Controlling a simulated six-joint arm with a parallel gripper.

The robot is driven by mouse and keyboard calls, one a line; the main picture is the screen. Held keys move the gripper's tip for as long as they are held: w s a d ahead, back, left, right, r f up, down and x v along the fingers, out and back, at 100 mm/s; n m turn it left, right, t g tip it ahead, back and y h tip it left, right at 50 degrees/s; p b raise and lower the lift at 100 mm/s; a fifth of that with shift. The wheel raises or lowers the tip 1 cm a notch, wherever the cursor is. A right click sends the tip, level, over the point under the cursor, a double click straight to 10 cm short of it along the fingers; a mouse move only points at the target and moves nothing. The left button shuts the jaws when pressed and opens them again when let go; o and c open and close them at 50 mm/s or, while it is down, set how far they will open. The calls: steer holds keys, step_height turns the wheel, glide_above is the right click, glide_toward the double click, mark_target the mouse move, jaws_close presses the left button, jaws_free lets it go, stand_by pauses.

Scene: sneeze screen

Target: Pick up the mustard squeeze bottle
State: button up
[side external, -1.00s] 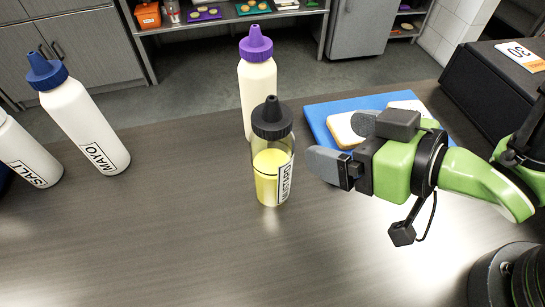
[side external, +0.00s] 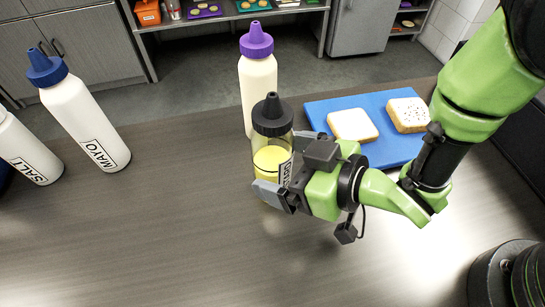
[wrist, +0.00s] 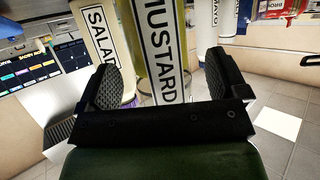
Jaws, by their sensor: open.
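The mustard squeeze bottle (side external: 272,160) is clear with yellow contents and a dark grey nozzle cap. It stands upright on the counter in the side view. My gripper (side external: 277,178) is at the bottle's lower right side, with one finger in front of its lower body; the far finger is mostly hidden. In the wrist view the bottle's label (wrist: 163,45) lies between the two open fingers of my gripper (wrist: 165,85). I cannot tell whether either finger touches the bottle.
A purple-capped bottle (side external: 258,85) stands close behind the mustard. A blue board (side external: 375,153) with two bread slices (side external: 352,125) lies behind my gripper. A mayo bottle (side external: 82,118) and a partly cut-off bottle (side external: 25,155) stand at left. The front counter (side external: 150,240) is clear.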

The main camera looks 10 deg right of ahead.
mark_target(280, 114)
steer(key=shift+x, duration=1.05)
steer(key=c, duration=1.2)
steer(key=shift+o, duration=0.2)
steer(key=shift+r, duration=0.1)
step_height(280, 114, up, 10)
steer(key=shift+f, duration=0.1)
